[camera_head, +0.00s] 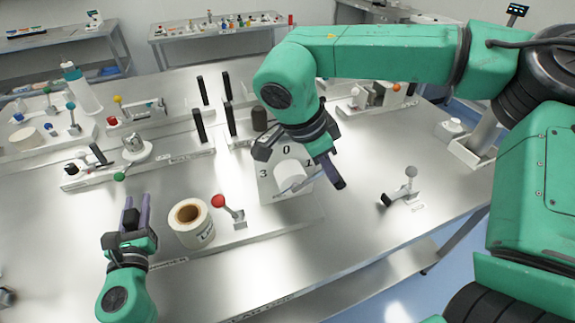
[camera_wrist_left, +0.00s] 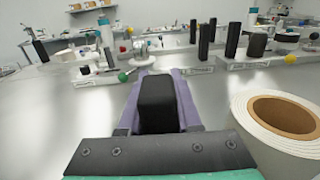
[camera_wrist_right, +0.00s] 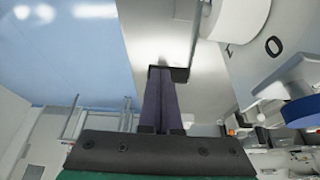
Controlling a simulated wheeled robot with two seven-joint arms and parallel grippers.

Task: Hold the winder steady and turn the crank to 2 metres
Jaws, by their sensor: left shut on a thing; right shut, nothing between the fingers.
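The winder's numbered panel (camera_head: 268,188) stands right of centre in the head view, showing 3, 0 and 1. A white drum (camera_head: 291,173) with a thin pointer sits at its front. It also shows in the right wrist view (camera_wrist_right: 240,14). My left gripper (camera_head: 136,212) is shut on a black block (camera_wrist_left: 157,103), left of the label roll (camera_head: 190,223). My right gripper (camera_head: 334,172) is shut and empty, beside the panel's right edge. A dark piece (camera_wrist_right: 178,73) and thin grey bar show at its fingertips; whether they touch is unclear.
A red-balled lever (camera_head: 232,211) stands between roll and panel. A grey-balled lever (camera_head: 402,192) stands right of my right gripper. Black posts and small fixtures line the bench behind. The bench front is clear.

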